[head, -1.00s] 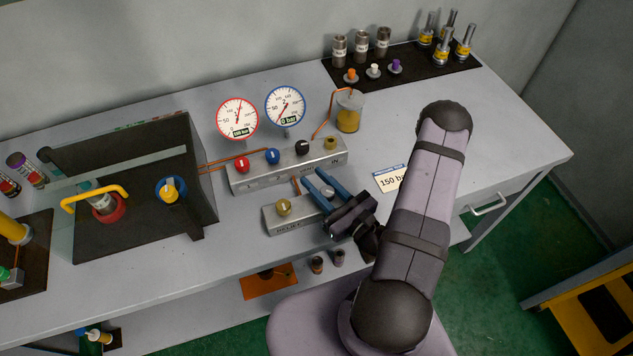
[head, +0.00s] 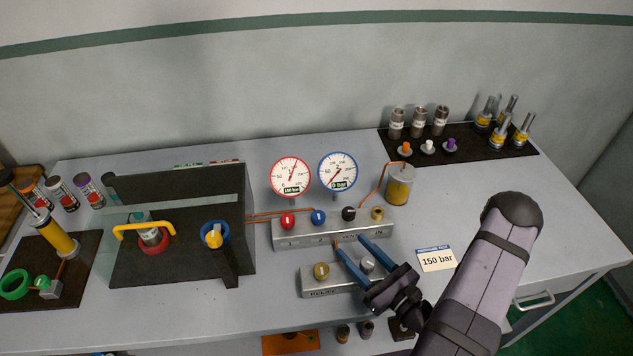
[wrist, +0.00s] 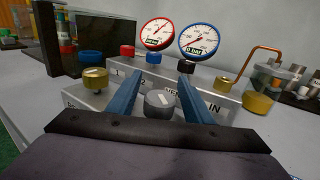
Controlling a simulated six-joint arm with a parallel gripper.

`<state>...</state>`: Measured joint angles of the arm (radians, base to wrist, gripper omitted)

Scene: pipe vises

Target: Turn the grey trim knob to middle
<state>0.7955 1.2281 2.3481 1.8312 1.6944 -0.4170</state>
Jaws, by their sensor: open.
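The grey trim knob (head: 367,264) sits on the right part of the front metal block (head: 312,283), next to a brass knob (head: 321,271). It also shows in the wrist view (wrist: 160,103), with a pale mark on its top. My gripper (head: 356,246) is open, its two blue fingers on either side of the grey knob. In the wrist view the fingers (wrist: 157,82) reach past the knob with gaps on both sides, and I see no contact.
Behind stands a block (head: 330,232) with red, blue, black and brass knobs. Beyond it are a red-rimmed gauge (head: 290,176) and a blue-rimmed gauge (head: 338,172). A "150 bar" card (head: 436,259) lies to the right.

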